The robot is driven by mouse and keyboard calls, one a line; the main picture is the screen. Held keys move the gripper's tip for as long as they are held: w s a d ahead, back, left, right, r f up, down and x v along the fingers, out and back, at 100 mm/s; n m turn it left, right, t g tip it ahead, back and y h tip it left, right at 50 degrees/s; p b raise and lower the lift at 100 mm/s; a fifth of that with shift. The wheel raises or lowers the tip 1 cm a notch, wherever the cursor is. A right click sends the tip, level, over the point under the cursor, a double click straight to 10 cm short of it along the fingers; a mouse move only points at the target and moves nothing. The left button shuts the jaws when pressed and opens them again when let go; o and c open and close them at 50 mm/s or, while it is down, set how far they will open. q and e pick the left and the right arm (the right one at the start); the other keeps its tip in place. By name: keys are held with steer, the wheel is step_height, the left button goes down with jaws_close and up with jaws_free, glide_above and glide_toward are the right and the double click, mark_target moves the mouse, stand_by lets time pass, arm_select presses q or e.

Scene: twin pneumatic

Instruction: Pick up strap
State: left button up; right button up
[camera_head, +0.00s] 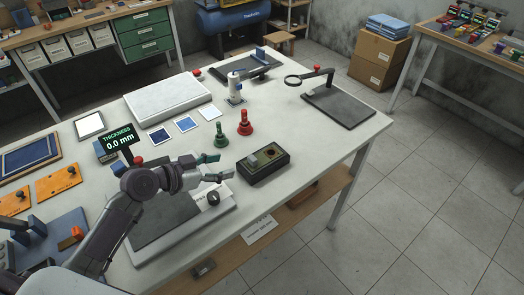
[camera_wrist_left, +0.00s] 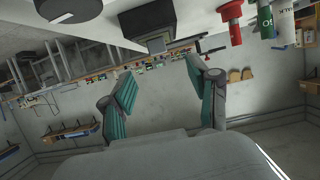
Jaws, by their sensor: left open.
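My left gripper (camera_head: 219,167) is open and empty above the front part of the white table, its two teal-tipped fingers spread. In the wrist view the gripper (camera_wrist_left: 160,68) also shows open, with nothing between its fingers. A small dark ring-like piece (camera_head: 213,198) lies below the gripper, beside a white label, on a grey plate (camera_head: 222,222); it may be the strap, but I cannot tell. The gripper is apart from it. My right gripper does not show.
A black box with a dial (camera_head: 263,164) stands right of the gripper. A green stamp-like piece (camera_head: 221,135) and a red one (camera_head: 245,124) stand behind it. A thickness display (camera_head: 118,142) stands at left. The table (camera_head: 290,130) is clear right of the red piece.

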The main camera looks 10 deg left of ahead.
mark_target(252, 158)
arm_select(q)
steer(key=p+x, duration=0.1)
steer(key=x, duration=0.3)
steer(key=shift+w+d, duration=0.15)
steer(key=shift+d, duration=0.25)
steer(key=p+x, duration=0.2)
steer(key=x, duration=0.1)
steer(key=shift+w+d+r, duration=0.1)
steer(key=shift+w+r, duration=0.05)
steer(key=shift+r, duration=0.2)
steer(key=p+x, duration=0.1)
steer(key=x, duration=0.2)
steer(key=shift+w+d+f, duration=0.1)
steer(key=shift+f, duration=0.05)
steer(key=shift+w+d+f, duration=0.1)
steer(key=shift+w+f, duration=0.05)
steer(key=c, duration=0.7)
jaws_close()
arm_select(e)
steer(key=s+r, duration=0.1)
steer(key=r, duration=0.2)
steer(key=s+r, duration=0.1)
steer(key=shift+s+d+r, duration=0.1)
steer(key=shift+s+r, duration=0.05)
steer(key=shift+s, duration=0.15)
